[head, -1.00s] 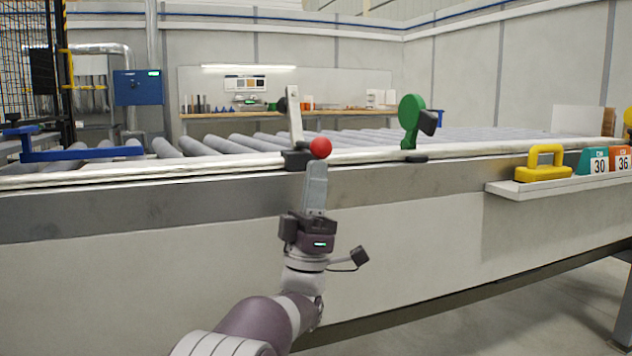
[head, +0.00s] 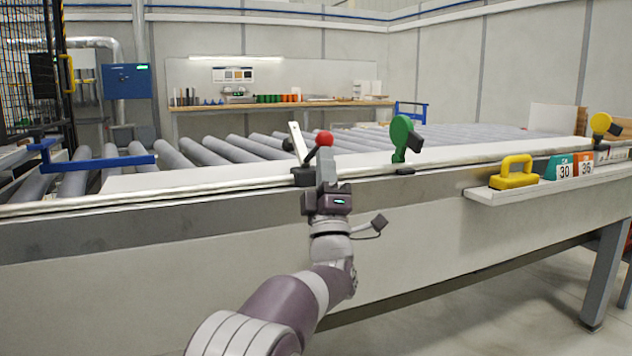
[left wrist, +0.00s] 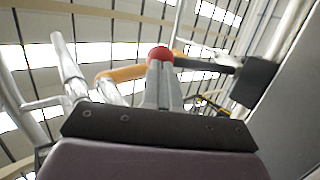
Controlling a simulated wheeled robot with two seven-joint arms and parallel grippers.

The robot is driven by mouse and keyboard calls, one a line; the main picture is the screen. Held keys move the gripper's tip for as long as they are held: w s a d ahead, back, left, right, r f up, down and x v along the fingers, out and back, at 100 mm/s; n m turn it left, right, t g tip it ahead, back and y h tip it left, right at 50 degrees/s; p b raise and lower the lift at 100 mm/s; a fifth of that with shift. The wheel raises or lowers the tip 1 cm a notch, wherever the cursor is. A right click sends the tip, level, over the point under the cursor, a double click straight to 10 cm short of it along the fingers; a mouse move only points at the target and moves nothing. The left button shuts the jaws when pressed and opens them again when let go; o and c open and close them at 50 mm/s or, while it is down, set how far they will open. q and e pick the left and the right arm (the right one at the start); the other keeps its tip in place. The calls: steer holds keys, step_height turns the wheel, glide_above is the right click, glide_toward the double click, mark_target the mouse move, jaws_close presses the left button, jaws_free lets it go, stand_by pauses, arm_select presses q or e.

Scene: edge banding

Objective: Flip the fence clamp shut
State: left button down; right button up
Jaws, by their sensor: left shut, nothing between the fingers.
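The fence clamp stands on the front edge of the roller table. It has a dark base (head: 304,177), a pale metal bar (head: 298,143) leaning left, and a lever ending in a red ball knob (head: 324,138). My left gripper (head: 326,156) is shut and empty, fingers pointing up, just below the red knob and in front of the lever. In the left wrist view, the shut fingers (left wrist: 163,88) point at the red knob (left wrist: 160,55), which shows right at their tips. Whether they touch is unclear. The lower lever is partly hidden. My right gripper is not in view.
A green round-headed fixture (head: 400,135) stands on the edge to the right, and a yellow one (head: 600,123) farther right. A side shelf (head: 480,194) holds a yellow-handled block (head: 514,172) and numbered blocks. A blue bar (head: 100,162) lies at the left.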

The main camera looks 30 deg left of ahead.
mark_target(322, 134)
arm_select(q)
steer(key=r+g+p, duration=0.1)
steer(key=r+p, duration=0.1)
steer(key=w+a+r+n+g+p, duration=0.1)
steer(key=r+g+p, duration=0.1)
steer(key=p, duration=0.1)
steer(key=r+n+g+p, duration=0.1)
steer(key=r+p, duration=0.1)
steer(key=shift+w+a+g+h+p, duration=0.2)
steer(key=shift+g+h+p, duration=0.1)
steer(key=shift+g+p, duration=0.1)
steer(key=w+a+r+n+g+h+p, duration=0.1)
steer(key=p, duration=0.4)
steer(key=w+a+r+g+h+p, duration=0.1)
steer(key=g+p, duration=0.1)
steer(key=p, duration=0.3)
steer(key=shift+a+r+n+g, duration=0.25)
steer(key=shift+r+n+g, duration=0.05)
steer(key=shift+n, duration=0.1)
steer(key=shift+s+r, duration=0.1)
